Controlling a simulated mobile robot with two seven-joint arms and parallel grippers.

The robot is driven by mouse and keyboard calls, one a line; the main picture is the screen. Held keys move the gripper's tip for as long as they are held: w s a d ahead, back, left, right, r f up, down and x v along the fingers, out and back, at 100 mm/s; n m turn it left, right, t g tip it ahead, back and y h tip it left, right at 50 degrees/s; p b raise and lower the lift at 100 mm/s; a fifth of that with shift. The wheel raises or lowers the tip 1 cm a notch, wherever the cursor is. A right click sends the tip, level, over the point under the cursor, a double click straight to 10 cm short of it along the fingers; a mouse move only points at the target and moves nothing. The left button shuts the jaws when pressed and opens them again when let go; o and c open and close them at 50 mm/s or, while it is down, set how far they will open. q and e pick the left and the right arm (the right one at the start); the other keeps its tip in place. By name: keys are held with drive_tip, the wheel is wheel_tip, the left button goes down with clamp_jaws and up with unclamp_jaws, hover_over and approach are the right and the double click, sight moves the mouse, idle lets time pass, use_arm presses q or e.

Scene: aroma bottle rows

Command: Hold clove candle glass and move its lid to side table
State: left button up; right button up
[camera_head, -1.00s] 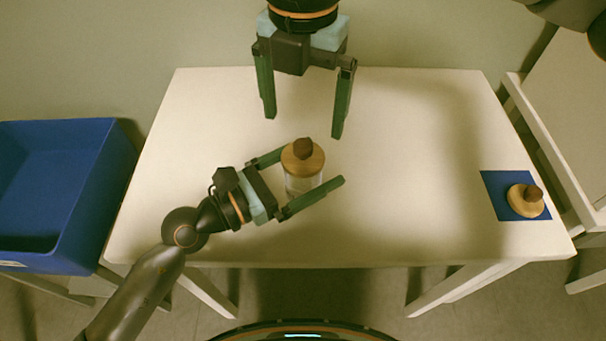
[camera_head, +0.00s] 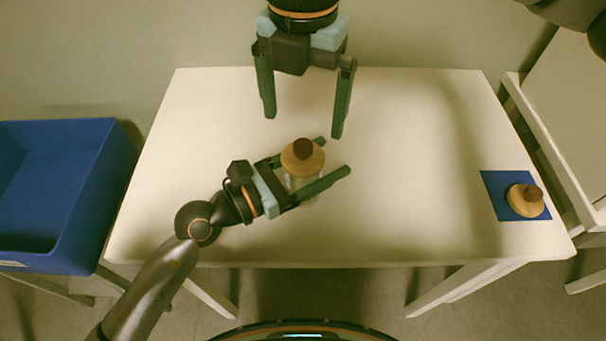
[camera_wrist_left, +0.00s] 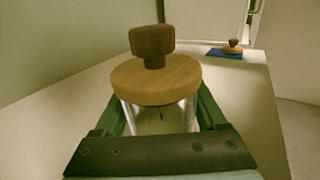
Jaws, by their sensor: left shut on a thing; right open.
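The candle glass (camera_head: 292,184) stands upright on the white table, clear-walled. Its round wooden lid (camera_head: 303,160) with a dark brown knob sits on top of it. In the left wrist view the lid (camera_wrist_left: 156,80) covers the mouth of the glass (camera_wrist_left: 160,118). My left gripper (camera_head: 336,156) is shut on the glass, one finger on each side, below the lid. My right gripper (camera_head: 303,126) is open and empty, above the far part of the table, beyond the lid. No label on the glass can be read.
A blue mat (camera_head: 497,185) at the right end of the white table (camera_head: 400,220) bears another wooden lid with a dark knob (camera_head: 525,201). A blue bin (camera_head: 85,215) stands left of the table. White furniture (camera_head: 550,150) stands at the right. The table's middle right is bare.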

sight(303, 145)
use_arm(q)
clamp_jaws()
idle(0.3)
use_arm(e)
drive_tip(key=r+n, duration=0.1)
drive_tip(key=n, duration=0.1)
drive_tip(key=s+r+n+t, duration=0.1)
drive_tip(key=r+n, duration=0.1)
drive_tip(key=n, duration=0.1)
drive_tip(key=shift+s+d, duration=0.1)
drive_tip(key=shift+d, duration=0.05)
drive_tip(key=f+n, duration=0.1)
drive_tip(key=f, duration=0.2)
drive_tip(key=f+n, duration=0.1)
drive_tip(key=f, duration=0.2)
drive_tip(key=w+f+n, duration=0.1)
drive_tip(key=f, duration=0.3)
drive_tip(key=shift+w+f+t+y, duration=0.1)
drive_tip(key=shift+t+y, duration=0.2)
drive_tip(key=shift+t, duration=0.1)
